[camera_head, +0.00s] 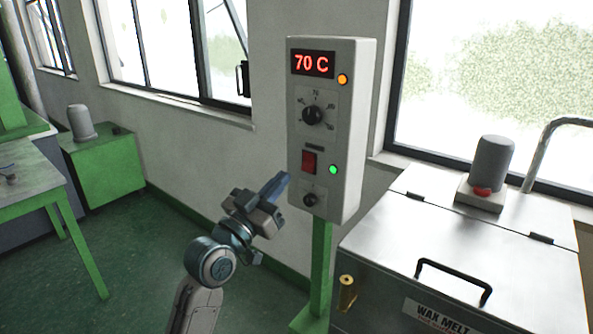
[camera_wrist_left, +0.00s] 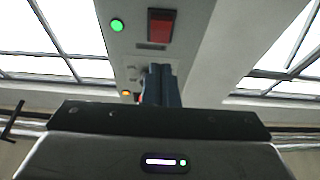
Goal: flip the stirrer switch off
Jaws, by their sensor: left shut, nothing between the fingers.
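The stirrer switch is a red rocker switch (camera_head: 309,161) on the front of a pale control box (camera_head: 352,120), with a lit green lamp (camera_head: 333,169) to its right. My left gripper (camera_head: 281,181) is shut and empty, its fingertips just left of and a little below the switch in the head view. In the left wrist view the red switch (camera_wrist_left: 160,27) and the lit green lamp (camera_wrist_left: 117,25) show beyond the shut fingers (camera_wrist_left: 161,80). I cannot tell whether the fingertips touch the box. My right gripper is not in view.
The box also carries a red "70 C" display (camera_head: 313,64), a lit orange lamp (camera_head: 342,79), a dial (camera_head: 312,115) and a small black knob (camera_head: 310,199). It stands on a green post (camera_head: 320,262). A steel wax melt tank (camera_head: 470,240) is close on the right.

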